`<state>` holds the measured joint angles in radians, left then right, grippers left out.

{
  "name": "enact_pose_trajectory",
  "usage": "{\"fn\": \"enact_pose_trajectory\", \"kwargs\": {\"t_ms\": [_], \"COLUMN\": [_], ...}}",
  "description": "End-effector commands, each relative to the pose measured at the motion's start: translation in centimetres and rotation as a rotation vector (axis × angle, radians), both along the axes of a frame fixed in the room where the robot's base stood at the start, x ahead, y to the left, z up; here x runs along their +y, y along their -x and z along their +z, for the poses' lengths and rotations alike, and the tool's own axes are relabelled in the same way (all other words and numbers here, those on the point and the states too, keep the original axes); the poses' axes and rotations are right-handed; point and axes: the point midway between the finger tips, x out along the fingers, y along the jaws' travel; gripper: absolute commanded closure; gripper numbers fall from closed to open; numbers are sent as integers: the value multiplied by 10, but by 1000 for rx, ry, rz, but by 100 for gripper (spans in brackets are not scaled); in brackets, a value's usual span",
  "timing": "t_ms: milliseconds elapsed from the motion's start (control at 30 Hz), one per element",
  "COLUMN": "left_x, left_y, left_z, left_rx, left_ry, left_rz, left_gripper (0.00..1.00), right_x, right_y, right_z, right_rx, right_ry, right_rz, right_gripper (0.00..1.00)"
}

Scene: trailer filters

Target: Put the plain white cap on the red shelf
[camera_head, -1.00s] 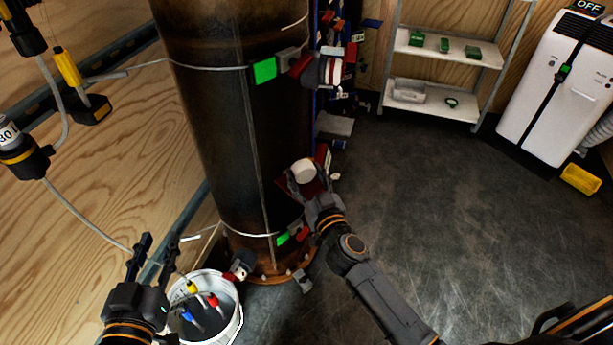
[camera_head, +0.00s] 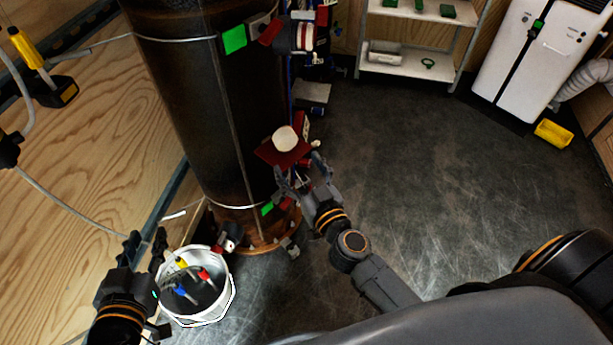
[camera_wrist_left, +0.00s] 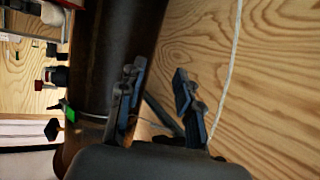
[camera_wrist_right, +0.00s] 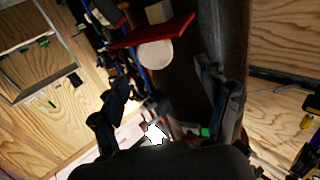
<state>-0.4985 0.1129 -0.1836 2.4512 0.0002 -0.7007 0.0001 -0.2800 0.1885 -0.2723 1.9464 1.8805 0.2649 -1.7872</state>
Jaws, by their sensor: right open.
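The plain white cap (camera_head: 285,138) rests on the red shelf (camera_head: 270,153), which juts from the dark rusty column. My right gripper (camera_head: 292,182) is open and empty, just in front of and below the shelf in the head view, apart from the cap. The right wrist view shows the round cap (camera_wrist_right: 155,54) against the red shelf (camera_wrist_right: 150,31), beyond my spread fingers (camera_wrist_right: 165,90). My left gripper (camera_head: 146,246) is open and empty above the white bucket's left side. The left wrist view shows its fingers (camera_wrist_left: 158,88) apart with nothing between them.
The dark column (camera_head: 205,100) stands close behind the red shelf. A white bucket (camera_head: 222,302) with coloured-tip tools stands at its foot. The floor to the right is clear.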

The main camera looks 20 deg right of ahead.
Motion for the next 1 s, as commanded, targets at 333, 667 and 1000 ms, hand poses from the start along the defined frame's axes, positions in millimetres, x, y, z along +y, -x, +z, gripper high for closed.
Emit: {"fn": "enact_pose_trajectory", "kwargs": {"t_ms": [333,667,1000], "left_x": [-2,-2,-2], "left_y": [-4,-5,-5], "left_z": [9,11,10], "left_rx": [-53,-60,-59], "left_ry": [13,14,14], "left_rz": [-3,-3,-3], "left_gripper": [66,66,66], "right_x": [-1,63,50], "right_y": [43,68,84], "right_z": [3,73,61], "right_rx": [-9,-119,186], "right_ry": [-2,-7,56], "right_rz": [7,307,271], "right_gripper": [24,24,24]}}
